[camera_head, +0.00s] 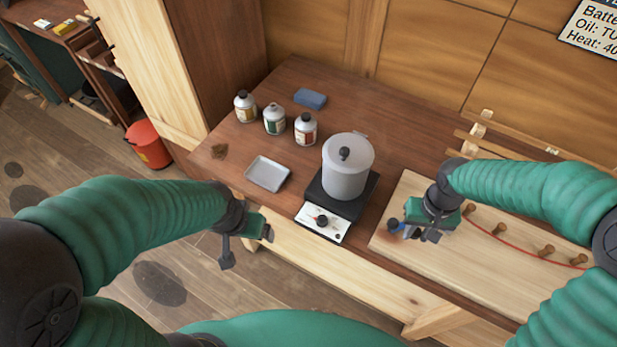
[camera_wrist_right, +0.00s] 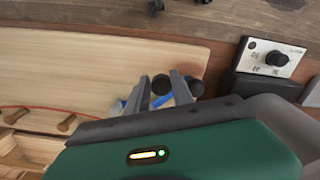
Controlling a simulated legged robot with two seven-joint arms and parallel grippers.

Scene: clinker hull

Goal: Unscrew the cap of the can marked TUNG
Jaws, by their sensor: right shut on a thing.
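Three small cans stand at the back left of the bench in the head view: a yellow-labelled can (camera_head: 245,108) with a dark cap, a green-labelled can (camera_head: 274,121) with a greyish top, and a red-orange-labelled can (camera_head: 305,130) with a dark cap. Their lettering is too small to read, so I cannot tell which says TUNG. My right gripper (camera_head: 413,232) is over the pale board, far right of the cans, shut on a blue and dark thing (camera_wrist_right: 163,98), partly hidden by the fingers. My left gripper (camera_head: 247,240) hangs at the bench's front edge; its opening is unclear.
A lidded grey pot (camera_head: 346,173) stands on a hot plate (camera_head: 325,222) between the cans and my right gripper. A grey tray (camera_head: 267,174) lies in front of the cans, a blue block (camera_head: 310,98) behind them. The pale board (camera_head: 475,265) carries pegs and a red cord.

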